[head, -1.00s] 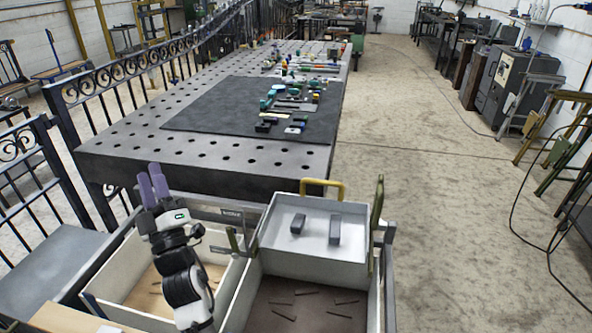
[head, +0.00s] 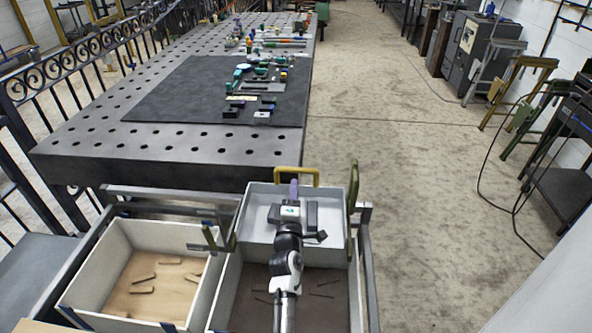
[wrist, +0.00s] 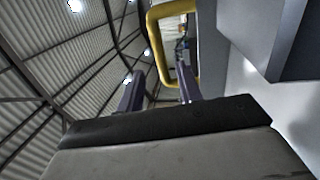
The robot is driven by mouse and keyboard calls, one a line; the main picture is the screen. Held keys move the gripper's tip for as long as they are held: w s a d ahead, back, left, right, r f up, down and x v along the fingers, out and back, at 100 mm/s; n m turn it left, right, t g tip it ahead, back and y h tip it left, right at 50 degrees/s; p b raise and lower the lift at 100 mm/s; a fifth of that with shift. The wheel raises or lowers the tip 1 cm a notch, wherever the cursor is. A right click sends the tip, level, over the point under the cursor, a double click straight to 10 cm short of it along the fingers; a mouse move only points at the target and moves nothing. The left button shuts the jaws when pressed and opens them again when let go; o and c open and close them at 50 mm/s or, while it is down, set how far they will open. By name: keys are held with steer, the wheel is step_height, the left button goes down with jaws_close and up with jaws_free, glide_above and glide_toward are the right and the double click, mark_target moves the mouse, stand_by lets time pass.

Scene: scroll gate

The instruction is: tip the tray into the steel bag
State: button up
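The pale tray (head: 256,226) with a yellow handle (head: 315,171) at its far edge sits over the back of the right-hand bay. Dark blocks are in it, partly hidden by my arm. The right-hand bay (head: 243,285), dark-floored with several thin dark strips, may be the steel bag; I see no readable label. My gripper (head: 293,187) is over the tray, close to the handle. In the wrist view its purple fingers (wrist: 160,92) are apart, with the handle (wrist: 154,42) just beyond them. I see no grip on the handle.
A left bay (head: 110,278) with a wooden floor holds several brown strips. Green levers stand at both sides of the tray, the right one (head: 353,188) taller. A perforated table (head: 110,150) with small parts stands behind.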

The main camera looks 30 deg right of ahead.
mark_target(296, 172)
steer(key=x, duration=0.8)
steer(key=shift+w+d+b, duration=0.15)
steer(key=shift+w+b, duration=0.1)
steer(key=shift+b, duration=0.1)
jaws_close()
